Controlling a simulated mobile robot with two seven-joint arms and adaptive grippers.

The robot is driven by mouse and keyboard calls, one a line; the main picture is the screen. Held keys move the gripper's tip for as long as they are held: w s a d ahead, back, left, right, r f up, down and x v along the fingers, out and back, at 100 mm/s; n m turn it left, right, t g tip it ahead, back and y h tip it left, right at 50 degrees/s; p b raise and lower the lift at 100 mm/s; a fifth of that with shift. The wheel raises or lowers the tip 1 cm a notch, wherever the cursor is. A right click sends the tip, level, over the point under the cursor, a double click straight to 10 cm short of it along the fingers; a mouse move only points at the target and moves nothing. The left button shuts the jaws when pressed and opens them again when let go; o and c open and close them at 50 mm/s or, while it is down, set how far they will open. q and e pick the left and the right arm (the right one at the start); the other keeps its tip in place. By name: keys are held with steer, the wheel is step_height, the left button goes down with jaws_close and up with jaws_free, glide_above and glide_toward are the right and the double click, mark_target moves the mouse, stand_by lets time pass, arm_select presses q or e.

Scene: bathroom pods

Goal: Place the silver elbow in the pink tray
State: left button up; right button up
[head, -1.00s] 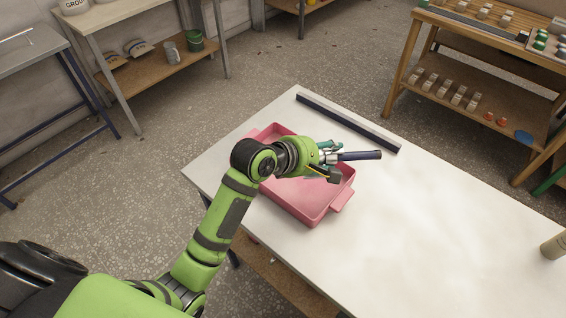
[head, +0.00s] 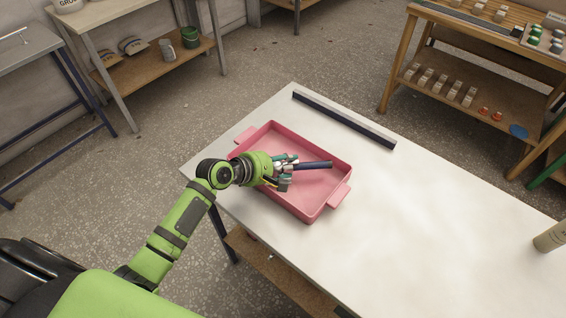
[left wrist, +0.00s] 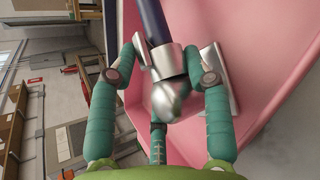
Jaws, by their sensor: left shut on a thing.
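The pink tray (head: 318,207) lies on the white table, with a handle at each end. My left gripper (head: 284,170) has teal fingers and is over the tray's inside. It is shut on the silver elbow (left wrist: 166,98), a shiny rounded metal piece between the fingers in the left wrist view. A dark blue tube (head: 315,165) sticks out from the elbow toward the right. The tray's pink floor (left wrist: 262,45) fills the right of the wrist view. A flat silver part shows beside the right finger; I cannot tell if it belongs to the elbow. My right gripper is not in view.
A long dark bar (head: 343,119) lies along the table's far edge. A beige bottle (head: 551,237) stands at the right. The table's middle is clear. A wooden shelf (head: 460,70) with small parts stands behind at the right, and another shelf (head: 150,62) stands at the back left.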

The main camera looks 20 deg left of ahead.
arm_select(q)
steer(key=shift+f, duration=0.1)
steer(key=o, duration=1.3)
steer(key=shift+s+r, duration=0.1)
steer(key=shift+r, duration=0.1)
steer(key=v, duration=1.2)
steer(key=shift+b, duration=0.35)
steer(key=shift+d+f, duration=0.1)
